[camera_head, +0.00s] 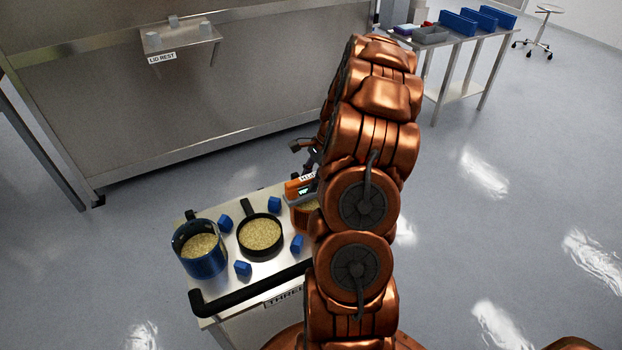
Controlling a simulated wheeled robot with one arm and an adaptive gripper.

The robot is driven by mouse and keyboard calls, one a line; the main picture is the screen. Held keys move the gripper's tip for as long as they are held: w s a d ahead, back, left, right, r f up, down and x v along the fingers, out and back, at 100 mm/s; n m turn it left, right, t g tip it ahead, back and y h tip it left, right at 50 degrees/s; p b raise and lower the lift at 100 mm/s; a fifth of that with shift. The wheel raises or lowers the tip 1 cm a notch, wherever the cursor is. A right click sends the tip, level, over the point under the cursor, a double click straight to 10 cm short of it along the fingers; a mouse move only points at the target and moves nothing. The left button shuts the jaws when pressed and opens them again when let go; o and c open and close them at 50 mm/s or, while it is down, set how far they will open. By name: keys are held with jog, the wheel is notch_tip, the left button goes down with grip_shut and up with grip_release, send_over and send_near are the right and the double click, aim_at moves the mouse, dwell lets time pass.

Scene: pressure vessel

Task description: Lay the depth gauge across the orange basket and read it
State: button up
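The orange basket (301,221), filled with tan grains, stands at the right end of the cart top; my arm hides its right part. The depth gauge (297,188), an orange body with a small lit display and a white label, is at the far rim of this basket. I cannot tell whether it rests on the rim or is held just above it, and the reading is too small to make out. My gripper (309,150) shows only as dark parts just behind the gauge, beside my arm. Its fingertips are hidden, so its grip is unclear.
On the cart (215,290) stand a blue basket (205,265) and a black basket (260,250), both with grains, among several small blue blocks (243,269). A black handle bar (240,298) runs along the front. A lid rest shelf (180,42) and a side table (455,50) stand behind.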

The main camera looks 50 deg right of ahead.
jog(key=shift+o, duration=0.5)
jog(key=shift+r, duration=0.15)
jog(key=b+v, duration=0.2)
jog(key=v, duration=0.9)
jog(key=shift+s+d+r, duration=0.1)
jog(key=shift+d+r, duration=0.15)
jog(key=shift+r, duration=0.1)
jog(key=s+a+r+n+g, duration=0.15)
jog(key=a+n, duration=0.25)
jog(key=a, duration=0.5)
jog(key=s+a+r+n+h, duration=0.1)
jog(key=a+r+n, duration=0.15)
jog(key=a, duration=0.55)
jog(key=s+a+r+n+g, duration=0.1)
jog(key=a+r+n, duration=0.1)
jog(key=a+n, duration=0.5)
jog(key=s+a+f+n+h, duration=0.1)
jog(key=s+a+n, duration=0.3)
jog(key=s, duration=0.5)
jog(key=s+a+f+n+h, duration=0.2)
jog(key=s+a+n, duration=0.2)
jog(key=s+a, duration=0.4)
jog(key=shift+s+a+g, duration=0.35)
jog(key=shift+s, duration=0.55)
jog(key=shift+f, duration=0.1)
